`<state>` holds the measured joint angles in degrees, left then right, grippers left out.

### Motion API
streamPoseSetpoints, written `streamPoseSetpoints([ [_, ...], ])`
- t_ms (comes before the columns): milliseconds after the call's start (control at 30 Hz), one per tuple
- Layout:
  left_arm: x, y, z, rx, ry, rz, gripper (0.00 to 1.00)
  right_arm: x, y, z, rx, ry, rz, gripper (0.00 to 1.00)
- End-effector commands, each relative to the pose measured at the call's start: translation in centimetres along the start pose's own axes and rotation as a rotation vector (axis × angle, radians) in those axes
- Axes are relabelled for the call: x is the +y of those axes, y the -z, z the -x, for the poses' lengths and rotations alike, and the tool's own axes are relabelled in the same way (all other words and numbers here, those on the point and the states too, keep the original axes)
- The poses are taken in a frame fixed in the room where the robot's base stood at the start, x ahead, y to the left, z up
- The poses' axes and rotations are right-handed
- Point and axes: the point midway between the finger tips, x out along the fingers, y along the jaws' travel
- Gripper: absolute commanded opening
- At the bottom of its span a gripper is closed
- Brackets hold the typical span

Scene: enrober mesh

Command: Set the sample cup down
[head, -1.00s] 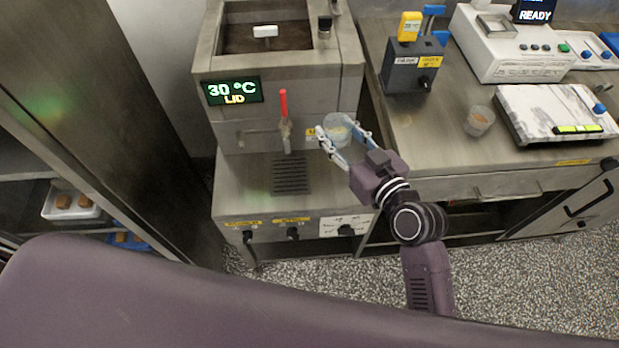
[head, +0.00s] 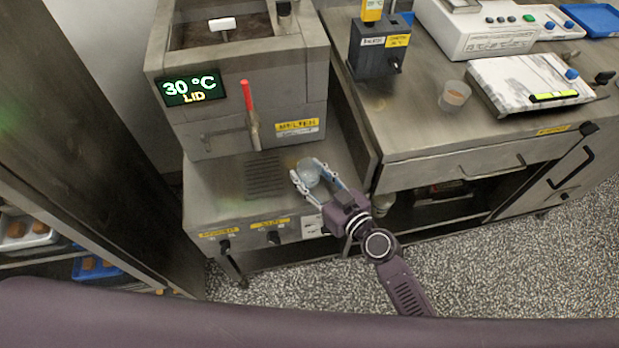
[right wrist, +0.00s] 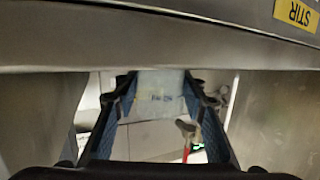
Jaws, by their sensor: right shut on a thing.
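The sample cup (head: 307,171), small and clear, is between the fingers of my right gripper (head: 313,178). The gripper is shut on it. In the head view the cup is over the melter's lower steel shelf (head: 217,196), right of the dark slotted grate (head: 265,176). I cannot tell whether its base touches the shelf. In the right wrist view the cup (right wrist: 160,90) is a pale see-through shape between the two dark fingers (right wrist: 160,108). My left gripper is not in view.
The melter's red-handled tap (head: 250,115) stands behind and left of the cup. A second clear cup with brownish contents (head: 455,96) stands on the right counter, beside a marble-patterned slab (head: 520,80). The shelf's left part is clear.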

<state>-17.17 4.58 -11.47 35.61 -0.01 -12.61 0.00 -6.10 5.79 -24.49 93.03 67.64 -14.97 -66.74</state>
Motion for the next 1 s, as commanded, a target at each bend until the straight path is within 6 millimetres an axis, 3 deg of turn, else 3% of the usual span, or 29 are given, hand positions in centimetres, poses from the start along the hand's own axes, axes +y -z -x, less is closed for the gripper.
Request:
streamPoseSetpoints([
  [433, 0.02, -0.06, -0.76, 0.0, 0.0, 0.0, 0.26, 0.04, -0.81, -0.19, 0.001, -0.001, 0.003, 0.13],
  [467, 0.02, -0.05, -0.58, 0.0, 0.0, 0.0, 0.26, 0.04, -0.63, -0.16, 0.001, -0.001, 0.002, 0.42],
  [600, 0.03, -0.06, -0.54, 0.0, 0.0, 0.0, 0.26, 0.04, -0.61, -0.15, 0.001, -0.001, 0.001, 0.56],
  [1000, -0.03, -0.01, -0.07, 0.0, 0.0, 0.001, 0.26, 0.04, -0.2, -0.06, 0.001, -0.001, 0.0, 0.56],
])
